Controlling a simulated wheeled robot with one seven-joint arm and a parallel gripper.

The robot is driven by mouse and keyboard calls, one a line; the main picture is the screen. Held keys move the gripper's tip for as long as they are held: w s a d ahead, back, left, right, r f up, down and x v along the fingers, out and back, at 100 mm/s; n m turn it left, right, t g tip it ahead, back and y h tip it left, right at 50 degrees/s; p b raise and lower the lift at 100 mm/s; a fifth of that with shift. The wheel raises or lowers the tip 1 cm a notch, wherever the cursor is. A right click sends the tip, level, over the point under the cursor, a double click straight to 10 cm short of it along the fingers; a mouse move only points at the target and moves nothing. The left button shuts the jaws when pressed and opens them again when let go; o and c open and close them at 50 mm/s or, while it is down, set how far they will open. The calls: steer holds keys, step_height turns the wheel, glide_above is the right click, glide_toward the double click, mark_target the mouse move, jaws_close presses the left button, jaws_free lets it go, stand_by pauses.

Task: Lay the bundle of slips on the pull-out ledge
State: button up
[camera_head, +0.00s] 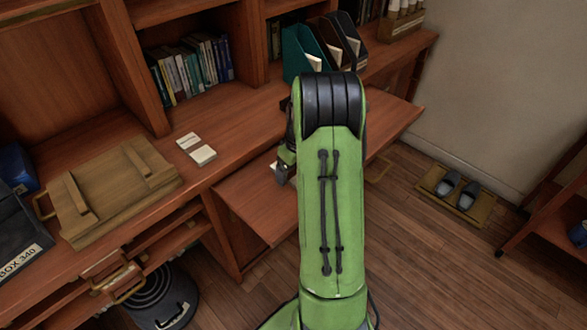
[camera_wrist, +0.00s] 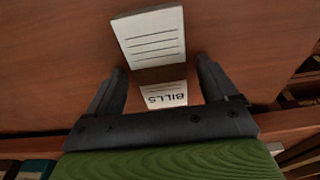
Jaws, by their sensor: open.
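A bundle of white lined slips (camera_wrist: 150,36) with a brown band and a "BILLS" label lies on reddish wood in the wrist view. The wood looks like the pull-out ledge (camera_head: 245,205), which extends from the desk front in the head view. My gripper (camera_wrist: 162,68) is open, its fingers on either side of the bundle's labelled end, with gaps showing. In the head view my gripper (camera_head: 284,170) is low over the ledge, and my arm hides much of it. A white bit beside the fingers looks like this bundle's edge.
A similar banded bundle (camera_head: 196,149) lies on the desk top. A wooden case (camera_head: 112,190) and a dark box (camera_head: 18,245) are to its left. Magazine files (camera_head: 303,55) stand at the back. A dark bin (camera_head: 160,300) and slippers (camera_head: 458,190) are on the floor.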

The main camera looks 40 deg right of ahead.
step_height(320, 180, up, 12)
steer(key=s+p, duration=0.2)
steer(key=p, duration=0.2)
steer(key=s+a+r+t, duration=0.1)
steer(key=s+a+r, duration=0.1)
steer(key=a+r, duration=0.4)
steer(key=s+a+r, duration=0.1)
steer(key=a+r, duration=0.3)
steer(key=a, duration=0.4)
steer(key=s+a+t, duration=0.2)
steer(key=s+a, duration=1)
steer(key=s, duration=0.2)
steer(key=shift+s+r+t, duration=0.15)
steer(key=shift+r+t, duration=0.15)
steer(key=shift+t, duration=0.1)
